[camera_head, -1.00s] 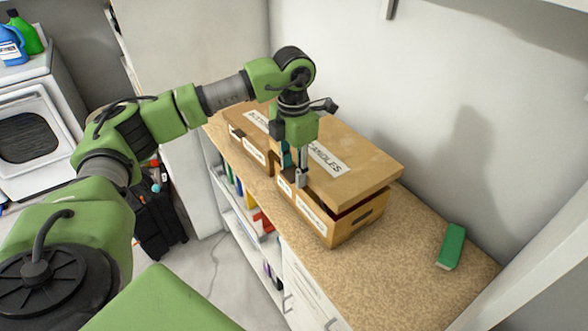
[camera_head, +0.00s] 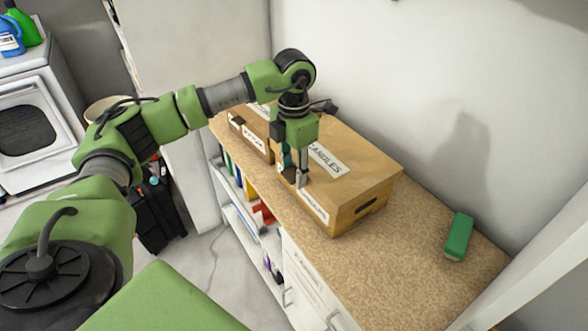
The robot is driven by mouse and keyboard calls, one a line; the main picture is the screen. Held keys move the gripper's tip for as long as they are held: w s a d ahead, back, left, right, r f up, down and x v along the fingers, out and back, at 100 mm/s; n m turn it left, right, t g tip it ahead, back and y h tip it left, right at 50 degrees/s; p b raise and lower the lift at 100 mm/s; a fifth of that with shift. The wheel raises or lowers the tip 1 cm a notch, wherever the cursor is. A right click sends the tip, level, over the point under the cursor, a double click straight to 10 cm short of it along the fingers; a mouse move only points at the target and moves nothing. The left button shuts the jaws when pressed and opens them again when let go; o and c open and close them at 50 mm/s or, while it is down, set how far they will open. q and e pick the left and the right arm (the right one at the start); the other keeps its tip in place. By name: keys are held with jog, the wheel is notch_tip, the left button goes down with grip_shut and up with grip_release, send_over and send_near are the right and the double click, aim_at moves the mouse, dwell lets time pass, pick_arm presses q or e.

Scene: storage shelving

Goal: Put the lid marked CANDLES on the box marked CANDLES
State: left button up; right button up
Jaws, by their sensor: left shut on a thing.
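The wooden lid marked CANDLES (camera_head: 362,170) lies over the wooden box marked CANDLES (camera_head: 346,219) on the countertop. The lid looks level and flush with the box along the near right edges, with no gap showing there. The box's front label and a dark handle slot in its right side show below the lid. My left gripper (camera_head: 293,181) points down and is shut on the lid's front left edge. The gripper and wrist hide the lid's left part. My right gripper is not in view.
Another lidded wooden box (camera_head: 252,142) stands just left, partly behind my arm. A green block (camera_head: 459,236) lies on the countertop (camera_head: 400,255) at the right, with bare surface around it. The white wall (camera_head: 410,90) rises close behind the boxes.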

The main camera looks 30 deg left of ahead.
pick_arm(q)
jog(key=shift+f+b, duration=0.6)
jog(key=shift+f, duration=0.45)
jog(key=o, duration=1.3)
jog(key=shift+r, duration=0.1)
notch_tip(320, 180, up, 12)
jog(key=shift+f, duration=0.1)
